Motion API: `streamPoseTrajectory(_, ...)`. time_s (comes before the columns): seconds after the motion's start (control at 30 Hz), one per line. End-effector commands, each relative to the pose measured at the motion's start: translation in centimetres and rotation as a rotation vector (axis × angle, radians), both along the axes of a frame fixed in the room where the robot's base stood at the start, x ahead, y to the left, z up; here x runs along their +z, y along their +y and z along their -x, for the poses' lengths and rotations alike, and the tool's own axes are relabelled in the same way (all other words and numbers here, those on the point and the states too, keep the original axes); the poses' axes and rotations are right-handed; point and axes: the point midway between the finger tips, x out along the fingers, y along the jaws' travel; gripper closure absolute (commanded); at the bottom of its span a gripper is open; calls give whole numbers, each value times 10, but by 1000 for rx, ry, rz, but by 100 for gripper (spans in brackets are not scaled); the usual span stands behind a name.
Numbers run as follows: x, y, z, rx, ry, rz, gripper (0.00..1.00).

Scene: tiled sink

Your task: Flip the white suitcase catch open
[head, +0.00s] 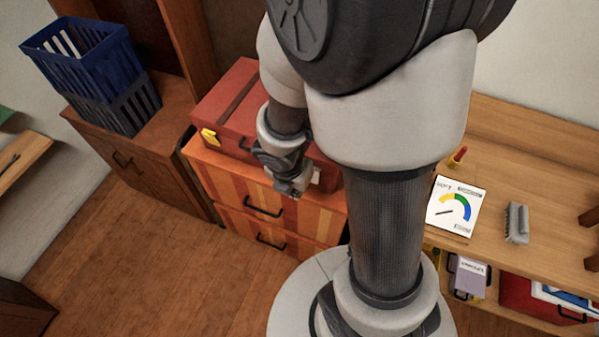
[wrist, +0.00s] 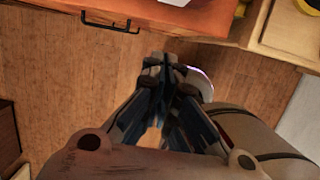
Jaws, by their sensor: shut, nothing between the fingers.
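The red suitcase (head: 222,97) lies on top of a striped orange drawer unit in the head view, partly covered by my arm. The white catch (head: 316,177) shows as a small pale patch on its front, right beside my gripper. A yellow catch (head: 209,136) is at the front's left end. My gripper (head: 293,188) hangs in front of the suitcase, pointing down, near the white catch; I cannot tell whether they touch. In the wrist view my gripper (wrist: 164,66) has its fingers together with nothing between them. A white patch at that view's top edge is too cut off to identify.
The striped drawer unit (head: 232,186) has black handles. Blue and dark crates (head: 85,62) stand on a brown cabinet at left. A wooden bench (head: 487,198) at right holds a gauge card (head: 453,207) and a grey brush (head: 517,223). The floor in front is clear.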

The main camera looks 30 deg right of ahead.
Motion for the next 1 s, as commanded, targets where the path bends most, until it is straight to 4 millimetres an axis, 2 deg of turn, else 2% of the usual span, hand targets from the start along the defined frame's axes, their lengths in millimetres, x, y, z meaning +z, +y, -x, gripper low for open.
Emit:
streamPoseTrajectory(0.13, -2, 0, 0, -2, 0, 0, 100)
streamPoseTrajectory(0.27, -15, -3, -2, -3, 0, 0, 100)
streamPoseTrajectory(0.8, -105, -20, -15, -5, 0, 0, 100)
streamPoseTrajectory(0.87, -97, -30, -22, -9, 0, 0, 100)
streamPoseTrajectory(1.0, -95, -44, -33, -7, -1, 0, 100)
